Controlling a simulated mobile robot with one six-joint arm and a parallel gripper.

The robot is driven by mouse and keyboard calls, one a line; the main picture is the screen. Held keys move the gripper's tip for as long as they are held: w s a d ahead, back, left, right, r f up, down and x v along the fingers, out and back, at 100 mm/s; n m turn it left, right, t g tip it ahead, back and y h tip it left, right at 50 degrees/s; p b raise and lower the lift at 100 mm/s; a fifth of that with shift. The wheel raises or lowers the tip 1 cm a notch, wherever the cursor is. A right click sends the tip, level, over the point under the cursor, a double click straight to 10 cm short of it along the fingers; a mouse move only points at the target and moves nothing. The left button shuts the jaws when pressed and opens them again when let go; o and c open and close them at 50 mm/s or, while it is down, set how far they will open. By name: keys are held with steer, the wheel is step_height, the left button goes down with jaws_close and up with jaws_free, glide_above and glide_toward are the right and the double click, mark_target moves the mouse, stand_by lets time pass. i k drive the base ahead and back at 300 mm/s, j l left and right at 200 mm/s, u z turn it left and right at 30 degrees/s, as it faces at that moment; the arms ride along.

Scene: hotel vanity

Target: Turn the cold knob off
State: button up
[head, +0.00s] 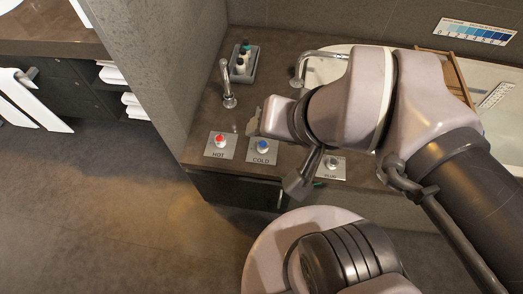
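The cold knob (263,146) is blue and sits on a pale square plate (262,158) marked COLD, near the counter's front edge. Its turned position is too small to read. The red hot knob (220,140) is on a similar plate to its left. My arm reaches in from the right, over the counter.
A third knob (332,162) on a plate is right of the cold knob, close to my arm. A tall faucet (227,85) stands behind the hot knob. A grey tray (244,66) with bottles is behind it. A grey wall (155,70) bounds the counter's left side.

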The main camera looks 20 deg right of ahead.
mark_target(263, 145)
steer(key=l+u, duration=0.25)
steer(key=u, duration=0.2)
steer(key=l+u, duration=0.3)
steer(key=u, duration=0.2)
steer(key=i, duration=0.05)
